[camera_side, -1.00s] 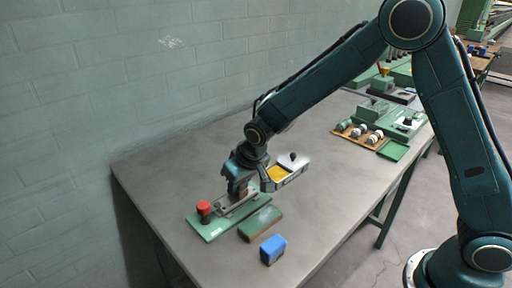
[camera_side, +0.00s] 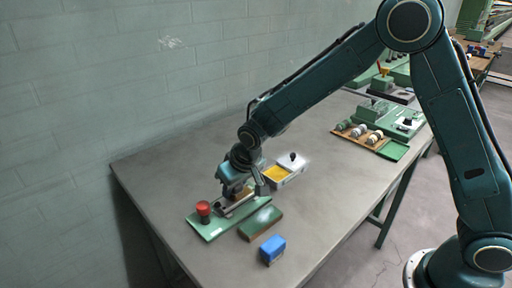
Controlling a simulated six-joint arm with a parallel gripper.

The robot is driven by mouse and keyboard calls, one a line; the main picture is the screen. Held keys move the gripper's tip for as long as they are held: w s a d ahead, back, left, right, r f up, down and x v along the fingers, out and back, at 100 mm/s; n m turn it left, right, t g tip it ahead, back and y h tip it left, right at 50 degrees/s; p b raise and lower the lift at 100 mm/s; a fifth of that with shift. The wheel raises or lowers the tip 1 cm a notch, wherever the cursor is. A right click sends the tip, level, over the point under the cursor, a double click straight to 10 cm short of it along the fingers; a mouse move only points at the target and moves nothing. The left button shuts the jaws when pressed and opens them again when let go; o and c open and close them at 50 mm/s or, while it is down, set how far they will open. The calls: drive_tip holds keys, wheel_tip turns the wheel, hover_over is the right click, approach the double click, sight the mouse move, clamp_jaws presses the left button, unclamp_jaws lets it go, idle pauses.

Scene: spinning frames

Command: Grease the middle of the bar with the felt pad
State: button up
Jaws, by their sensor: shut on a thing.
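A metal bar (camera_side: 236,206) lies on a green base plate (camera_side: 211,233) near the front left of the table. My gripper (camera_side: 236,193) is low over the bar's middle to far part, pointing down. It is shut on a small brown block, which looks like the felt pad (camera_side: 240,192). The pad is partly hidden by my fingers, and I cannot tell whether it touches the bar. A tray of yellow grease (camera_side: 276,172) with its lid beside it stands just right of my gripper.
A red knob (camera_side: 203,208) stands at the plate's left end. A green block (camera_side: 260,223) and a blue block (camera_side: 272,249) lie in front. A wooden rack of rollers (camera_side: 359,133) and green fixtures stand at the back right. The table's middle is free.

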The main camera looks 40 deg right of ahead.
drive_tip(key=shift+a, duration=1.25)
wheel_tip(320, 180, up, 8)
drive_tip(key=shift+d, duration=0.15)
